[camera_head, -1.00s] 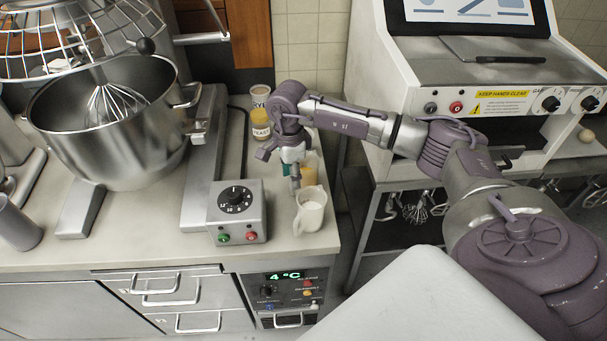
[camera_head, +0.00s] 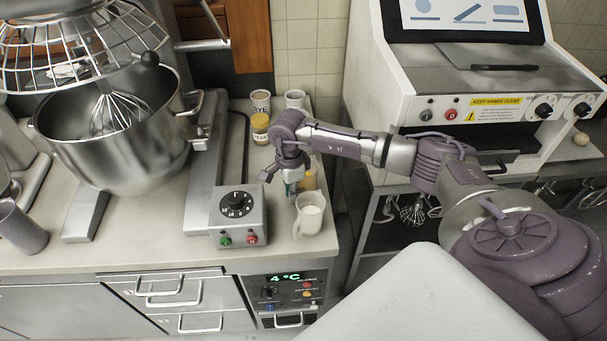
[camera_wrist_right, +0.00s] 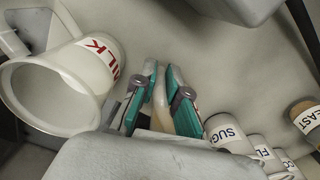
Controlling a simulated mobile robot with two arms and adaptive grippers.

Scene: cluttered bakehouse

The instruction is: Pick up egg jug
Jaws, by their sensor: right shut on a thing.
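My right gripper (camera_head: 292,188) is low over the counter, just behind the milk jug. In the right wrist view its teal-padded fingers (camera_wrist_right: 153,98) are shut on a pale yellowish thing (camera_wrist_right: 161,108), which I take to be the egg jug. Its label and most of its shape are hidden by the fingers and wrist. In the head view a yellow-orange part (camera_head: 310,180) of it shows right of the gripper. The white milk jug (camera_head: 306,225), also in the wrist view (camera_wrist_right: 85,65), stands close beside the fingers. My left gripper is not in view.
A control box (camera_head: 237,212) and mixer bowl (camera_head: 115,150) stand left. A yeast jar (camera_head: 260,128), a rye container (camera_head: 260,100) and a white cup (camera_head: 295,98) stand behind. Sugar (camera_wrist_right: 226,132) and other labelled containers are near the fingers. The counter's right edge is close.

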